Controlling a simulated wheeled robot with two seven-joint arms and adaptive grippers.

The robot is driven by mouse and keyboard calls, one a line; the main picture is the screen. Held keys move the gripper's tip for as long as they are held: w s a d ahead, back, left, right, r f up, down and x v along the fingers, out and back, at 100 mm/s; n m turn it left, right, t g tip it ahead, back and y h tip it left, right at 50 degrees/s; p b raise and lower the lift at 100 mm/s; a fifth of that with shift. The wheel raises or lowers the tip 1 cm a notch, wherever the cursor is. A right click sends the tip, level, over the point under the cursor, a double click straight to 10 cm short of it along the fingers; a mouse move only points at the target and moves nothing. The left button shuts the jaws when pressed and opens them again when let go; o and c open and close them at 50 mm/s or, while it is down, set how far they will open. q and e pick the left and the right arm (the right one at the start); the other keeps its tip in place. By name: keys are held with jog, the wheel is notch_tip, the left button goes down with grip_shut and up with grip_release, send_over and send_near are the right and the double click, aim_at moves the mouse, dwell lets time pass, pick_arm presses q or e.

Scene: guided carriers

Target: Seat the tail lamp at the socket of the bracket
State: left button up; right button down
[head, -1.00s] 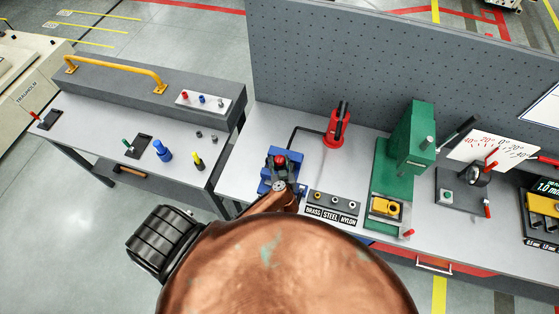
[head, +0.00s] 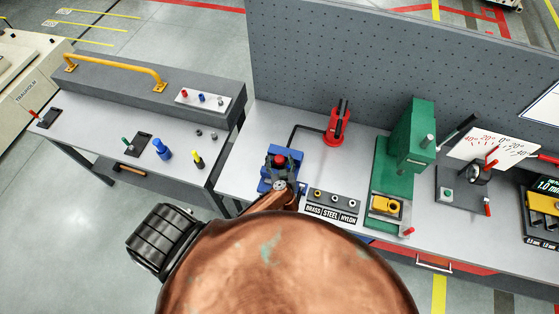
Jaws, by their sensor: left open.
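A small red part (head: 281,160), which looks like the tail lamp, sits at a blue fixture (head: 267,184) on the bench in the head view. The blue fixture may hold the bracket; I cannot make out the bracket or its socket. My left gripper (head: 282,166) is open at the blue fixture, its dark fingers around the red part. Whether they touch it, and whether the lamp is fully seated, I cannot tell. My copper-coloured arm hides the near edge of the bench. My right gripper is not in view.
A red clamp-like device (head: 337,128) stands behind the fixture. A block labelled brass, steel, nylon (head: 333,201) is close to its right, then a green press (head: 409,145). A grey pegboard (head: 400,75) closes the back. A second bench (head: 95,135) is at left.

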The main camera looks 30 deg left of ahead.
pick_arm(q)
jog(key=shift+s, duration=0.15)
jog(key=v, duration=1.1)
jog(key=shift+s+d+r, duration=0.15)
jog(key=shift+s+d, duration=0.05)
jog(key=shift+d, duration=0.15)
